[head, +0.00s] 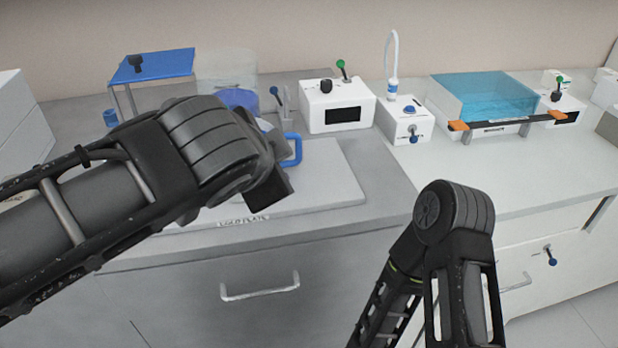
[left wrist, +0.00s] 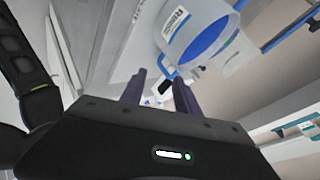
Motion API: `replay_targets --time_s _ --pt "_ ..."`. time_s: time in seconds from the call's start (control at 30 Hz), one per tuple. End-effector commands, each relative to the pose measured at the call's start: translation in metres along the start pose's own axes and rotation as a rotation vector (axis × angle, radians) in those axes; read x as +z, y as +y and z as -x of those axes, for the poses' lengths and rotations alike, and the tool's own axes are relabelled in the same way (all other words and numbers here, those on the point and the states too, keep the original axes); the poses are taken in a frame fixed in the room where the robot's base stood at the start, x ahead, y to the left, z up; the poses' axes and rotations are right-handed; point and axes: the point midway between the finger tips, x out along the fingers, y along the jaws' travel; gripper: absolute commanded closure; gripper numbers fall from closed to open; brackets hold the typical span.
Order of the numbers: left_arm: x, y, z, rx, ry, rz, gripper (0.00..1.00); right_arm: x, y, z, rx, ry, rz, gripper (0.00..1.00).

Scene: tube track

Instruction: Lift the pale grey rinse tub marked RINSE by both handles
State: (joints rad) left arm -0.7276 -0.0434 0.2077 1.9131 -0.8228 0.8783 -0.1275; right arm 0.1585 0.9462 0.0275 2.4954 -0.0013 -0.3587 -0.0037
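In the left wrist view a blue handle (left wrist: 170,73) lies beyond my left gripper (left wrist: 158,78). I cannot tell the distance to the handle. My right gripper is out of view.
A white cold plate (head: 335,185) lies on the grey counter around the tub. Behind stand a blue-topped stand (head: 150,66), a clear container (head: 225,66) and a white box with a display (head: 335,108). A blue water bath (head: 485,95) stands right. The right counter's front (head: 530,170) is clear.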

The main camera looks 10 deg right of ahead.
Motion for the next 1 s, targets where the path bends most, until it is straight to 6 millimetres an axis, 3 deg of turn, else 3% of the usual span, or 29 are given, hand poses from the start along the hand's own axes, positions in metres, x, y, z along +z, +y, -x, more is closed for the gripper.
replay_targets --time_s 0.03,0.17,0.3,0.5,0.7,1.0 --pt "-0.015 0.003 -0.003 -0.049 -0.007 -0.181 0.62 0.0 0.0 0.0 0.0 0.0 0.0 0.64" --pt "-0.031 0.005 -0.025 -0.189 -0.115 -0.66 0.62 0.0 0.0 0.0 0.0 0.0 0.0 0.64" --pt "-0.026 0.015 -0.062 -0.302 -0.331 -1.149 0.62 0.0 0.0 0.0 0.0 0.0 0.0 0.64" --pt "-0.022 0.032 -0.097 -0.434 -0.603 -1.679 0.62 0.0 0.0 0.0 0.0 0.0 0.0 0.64" --pt "-0.028 0.044 -0.107 -0.514 -0.716 -1.904 0.62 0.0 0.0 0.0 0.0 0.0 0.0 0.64" --pt "-0.029 0.044 -0.107 -0.525 -0.726 -1.924 0.62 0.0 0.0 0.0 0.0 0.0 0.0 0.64"
